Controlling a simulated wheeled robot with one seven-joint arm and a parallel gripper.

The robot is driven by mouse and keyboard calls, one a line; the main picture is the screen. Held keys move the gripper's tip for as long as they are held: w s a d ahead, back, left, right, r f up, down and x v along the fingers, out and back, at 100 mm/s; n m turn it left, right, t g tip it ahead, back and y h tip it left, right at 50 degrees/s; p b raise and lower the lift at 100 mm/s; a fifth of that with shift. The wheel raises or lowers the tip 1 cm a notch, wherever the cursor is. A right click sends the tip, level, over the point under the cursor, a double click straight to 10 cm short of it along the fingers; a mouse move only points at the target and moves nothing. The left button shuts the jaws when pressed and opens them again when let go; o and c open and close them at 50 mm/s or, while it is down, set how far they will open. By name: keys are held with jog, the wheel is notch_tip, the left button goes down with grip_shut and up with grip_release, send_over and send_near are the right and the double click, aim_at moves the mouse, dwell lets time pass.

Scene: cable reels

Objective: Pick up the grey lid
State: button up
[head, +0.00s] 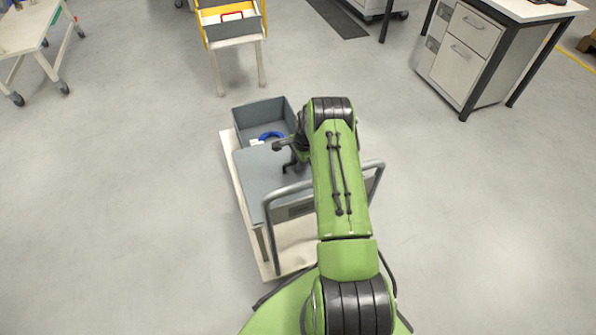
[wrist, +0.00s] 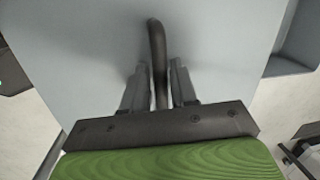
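The grey lid (head: 262,178) is a flat panel on the low cart, beside an open grey bin. It fills most of the wrist view (wrist: 85,45). A dark bar handle (wrist: 157,45) stands up from it. My gripper (wrist: 159,68) is at the handle, with one finger on each side of it. Narrow strips seem to show between fingers and handle, so I cannot tell whether they press on it. In the head view my arm hides the lid's right part and most of the gripper. The lid looks level.
The open grey bin (head: 246,116) behind the lid holds a blue ring-shaped thing (head: 271,135). A grey tubular rail (head: 268,222) rises at the cart's near side, close to my arm. The cart's pale deck (head: 226,150) shows at the left.

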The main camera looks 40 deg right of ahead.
grip_shut()
dwell(0.5)
